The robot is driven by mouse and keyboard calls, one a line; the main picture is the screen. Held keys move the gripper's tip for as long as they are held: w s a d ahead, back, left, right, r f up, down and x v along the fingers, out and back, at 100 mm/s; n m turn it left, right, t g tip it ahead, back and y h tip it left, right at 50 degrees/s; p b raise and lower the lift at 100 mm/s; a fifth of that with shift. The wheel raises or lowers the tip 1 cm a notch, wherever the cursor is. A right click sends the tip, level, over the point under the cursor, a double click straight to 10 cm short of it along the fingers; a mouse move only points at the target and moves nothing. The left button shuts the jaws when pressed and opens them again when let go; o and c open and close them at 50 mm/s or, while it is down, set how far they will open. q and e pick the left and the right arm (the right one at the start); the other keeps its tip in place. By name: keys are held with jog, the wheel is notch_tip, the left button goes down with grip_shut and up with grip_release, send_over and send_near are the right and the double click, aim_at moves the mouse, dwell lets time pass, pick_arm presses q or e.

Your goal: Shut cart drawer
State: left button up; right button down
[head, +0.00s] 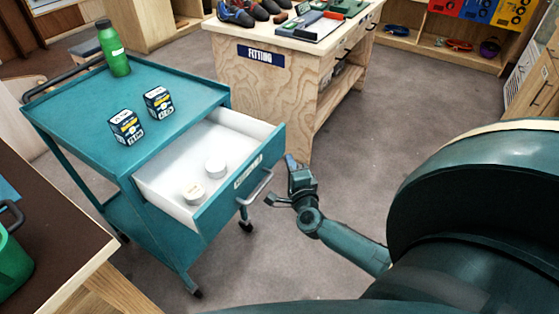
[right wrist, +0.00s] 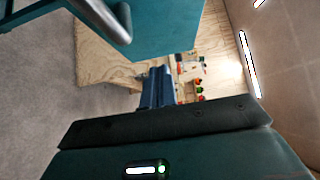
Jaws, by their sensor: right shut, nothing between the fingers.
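The teal cart (head: 90,104) stands at the left in the head view. Its drawer (head: 238,186) is pulled open toward the right, with a white inside and a metal bar handle (head: 256,188) on its front. Two white round items (head: 204,180) lie in the drawer. My right gripper (head: 288,170) is shut and empty, just right of the drawer front and handle. In the right wrist view the shut fingers (right wrist: 157,88) point ahead, and the handle (right wrist: 105,18) and teal drawer front (right wrist: 165,28) show above them. I see a gap between fingers and drawer. My left gripper is not in view.
Two dark boxes (head: 126,127) and a green bottle (head: 113,50) stand on the cart top. A wooden fitting bench (head: 265,85) with shoes stands behind. A brown-topped table (head: 60,225) is at the lower left. The grey floor right of the drawer is open.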

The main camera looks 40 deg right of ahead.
aim_at(276, 151)
jog(key=shift+w+a, duration=0.4)
jog(key=shift+w, duration=0.35)
jog(key=shift+w+a, duration=0.35)
jog(key=shift+w, duration=0.4)
